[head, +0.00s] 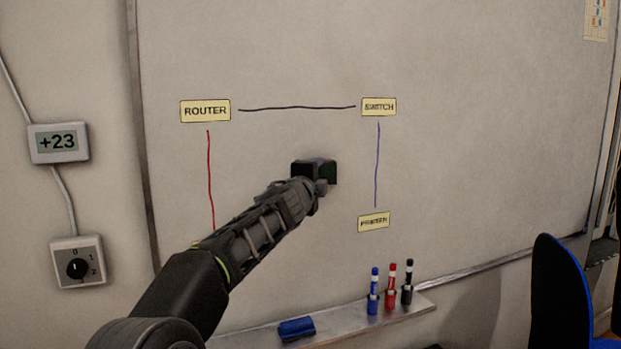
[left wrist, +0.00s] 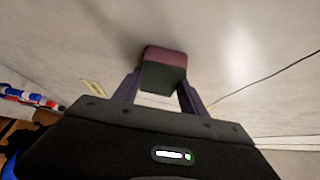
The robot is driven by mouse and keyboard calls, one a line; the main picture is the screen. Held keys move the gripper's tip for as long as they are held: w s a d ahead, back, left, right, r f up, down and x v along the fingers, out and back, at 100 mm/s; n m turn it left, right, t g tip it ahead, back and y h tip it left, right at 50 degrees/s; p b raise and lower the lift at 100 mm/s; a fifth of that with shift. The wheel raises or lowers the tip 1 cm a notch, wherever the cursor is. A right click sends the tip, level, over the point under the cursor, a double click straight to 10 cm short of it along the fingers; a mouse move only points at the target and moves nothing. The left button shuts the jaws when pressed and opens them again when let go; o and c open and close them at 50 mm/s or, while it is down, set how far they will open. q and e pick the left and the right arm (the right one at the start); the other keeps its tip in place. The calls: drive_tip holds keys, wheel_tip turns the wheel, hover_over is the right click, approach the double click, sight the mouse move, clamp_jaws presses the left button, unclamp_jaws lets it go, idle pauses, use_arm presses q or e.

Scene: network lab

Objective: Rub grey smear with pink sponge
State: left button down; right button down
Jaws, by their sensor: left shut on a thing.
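My left gripper (head: 316,172) is in front of the middle of the whiteboard (head: 480,100), between the ROUTER and SWITCH labels and below their line. In the left wrist view, its two fingers (left wrist: 161,96) are shut on the pink sponge (left wrist: 166,57), which has a pink face and a dark green part. The sponge is close to the board; I cannot tell whether it touches. In the head view the gripper mostly hides the sponge. I cannot make out a grey smear; the gripper and arm cover part of the board. My right gripper is not in view.
The board carries a ROUTER label (head: 205,111), a SWITCH label (head: 379,107), a PRINTER label (head: 373,222) and drawn lines. A ledge (head: 340,325) below holds a blue eraser (head: 297,329) and upright markers (head: 390,288). A blue chair (head: 562,295) stands at lower right.

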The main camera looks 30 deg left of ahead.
use_arm(q)
drive_tip(key=shift+w+d, duration=0.5)
drive_tip(key=shift+w, duration=0.3)
drive_tip(key=shift+f, duration=0.1)
drive_tip(key=shift+w, duration=0.1)
drive_tip(key=shift+s+a, duration=0.65)
drive_tip(key=shift+s, duration=0.15)
drive_tip(key=shift+s+a, duration=0.6)
drive_tip(key=shift+s, duration=0.2)
drive_tip(key=shift+s+a, duration=0.1)
drive_tip(key=shift+s+a, duration=0.5)
drive_tip(key=shift+s, duration=0.3)
drive_tip(key=shift+s+a, duration=0.5)
drive_tip(key=shift+s, duration=0.25)
